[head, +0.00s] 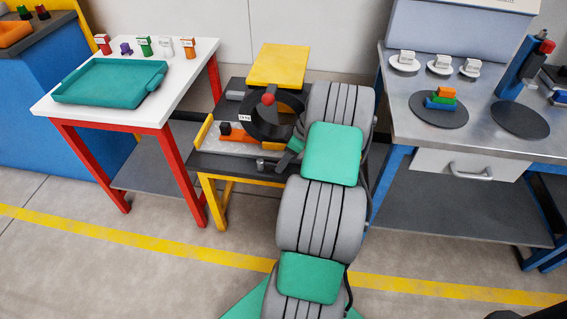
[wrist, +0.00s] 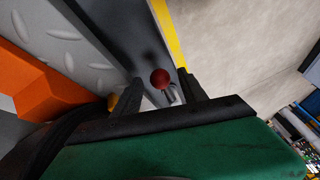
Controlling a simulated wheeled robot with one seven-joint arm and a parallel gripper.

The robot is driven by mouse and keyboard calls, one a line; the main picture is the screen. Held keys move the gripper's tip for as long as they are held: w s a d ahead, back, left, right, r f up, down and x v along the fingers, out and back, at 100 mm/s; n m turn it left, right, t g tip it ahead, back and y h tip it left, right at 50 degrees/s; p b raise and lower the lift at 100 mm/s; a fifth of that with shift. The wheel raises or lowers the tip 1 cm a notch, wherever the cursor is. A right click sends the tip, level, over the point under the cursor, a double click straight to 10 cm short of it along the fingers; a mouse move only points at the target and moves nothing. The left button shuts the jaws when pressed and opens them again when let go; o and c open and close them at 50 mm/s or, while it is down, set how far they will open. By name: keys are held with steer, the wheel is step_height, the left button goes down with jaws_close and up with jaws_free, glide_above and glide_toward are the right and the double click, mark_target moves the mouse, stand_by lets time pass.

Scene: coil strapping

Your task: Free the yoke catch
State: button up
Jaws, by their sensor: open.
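In the wrist view a round red knob (wrist: 160,78) with a short grey pin beside it shows between the two dark fingers of my gripper (wrist: 158,92). The fingers are apart, and I see no contact with the knob. In the head view a red ball (head: 268,99) tops a dark post at the black ring (head: 290,122) on the low middle stand; I cannot tell if it is the same knob. My arm hides the stand's right side and most of my gripper there. I cannot make out which part is the yoke catch.
The wrist view shows an orange block (wrist: 50,85), a grey tread plate (wrist: 75,50) and a yellow strip (wrist: 168,30) close by. A white table with a teal tray (head: 110,88) stands left, a steel workbench (head: 470,135) right.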

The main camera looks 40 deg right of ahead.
steer(key=shift+a+f, duration=0.15)
steer(key=shift+f, duration=0.05)
steer(key=shift+c, duration=0.4)
jaws_close()
stand_by(0.9)
